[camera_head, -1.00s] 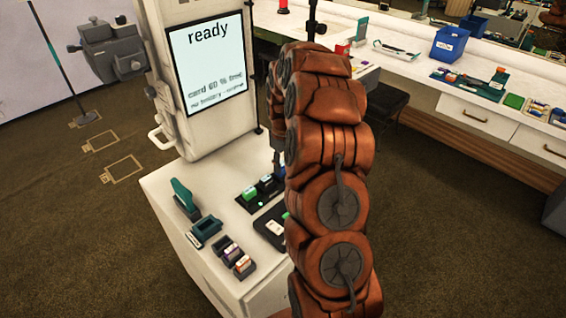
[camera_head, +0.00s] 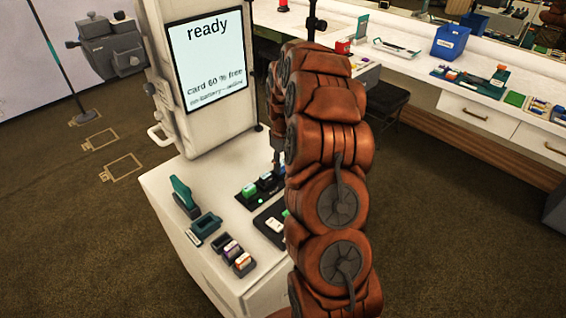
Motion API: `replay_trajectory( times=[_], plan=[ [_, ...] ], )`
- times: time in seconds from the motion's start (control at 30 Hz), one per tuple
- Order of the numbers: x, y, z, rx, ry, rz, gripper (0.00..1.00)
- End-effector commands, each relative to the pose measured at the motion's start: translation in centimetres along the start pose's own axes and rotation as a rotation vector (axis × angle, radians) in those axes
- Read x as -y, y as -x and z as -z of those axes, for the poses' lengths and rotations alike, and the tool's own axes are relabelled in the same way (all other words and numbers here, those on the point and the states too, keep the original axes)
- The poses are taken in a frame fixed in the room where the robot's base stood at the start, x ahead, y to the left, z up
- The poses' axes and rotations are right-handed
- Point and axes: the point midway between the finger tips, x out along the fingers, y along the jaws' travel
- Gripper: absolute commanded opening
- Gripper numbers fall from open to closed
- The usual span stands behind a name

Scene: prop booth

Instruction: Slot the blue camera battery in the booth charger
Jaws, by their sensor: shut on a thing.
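The dark booth charger (camera_head: 248,201) lies on the white booth counter, partly hidden by my arm. A green-topped battery (camera_head: 249,191) sits at its left end, and a dark block with a pale, bluish top (camera_head: 266,178) is beside it to the right. My gripper (camera_head: 277,163) is over the charger's far right part, shut on what I take to be the blue camera battery. My arm hides most of the gripper and the held thing, so I cannot tell whether it touches a slot.
A teal-handled tool (camera_head: 184,195), a teal tray (camera_head: 206,227) and small batteries in holders (camera_head: 232,252) stand on the counter's left. A dark pad (camera_head: 271,224) lies in front of the charger. The screen (camera_head: 207,62) stands behind.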

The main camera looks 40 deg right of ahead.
Motion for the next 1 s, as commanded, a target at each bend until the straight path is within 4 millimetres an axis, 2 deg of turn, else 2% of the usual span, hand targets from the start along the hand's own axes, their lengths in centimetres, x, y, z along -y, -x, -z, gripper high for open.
replay_trajectory(
  times=[0.3,0.33,0.6,1.0],
  plan=[
    [-0.01,0.03,0.01,0.000,0.000,0.000,0.04],
    [-0.01,0.03,0.02,-0.001,0.000,-0.001,0.42],
    [-0.01,0.02,0.01,0.000,0.000,0.000,0.69],
    [-0.03,0.27,0.04,-0.001,0.000,-0.001,0.69]
  ],
)
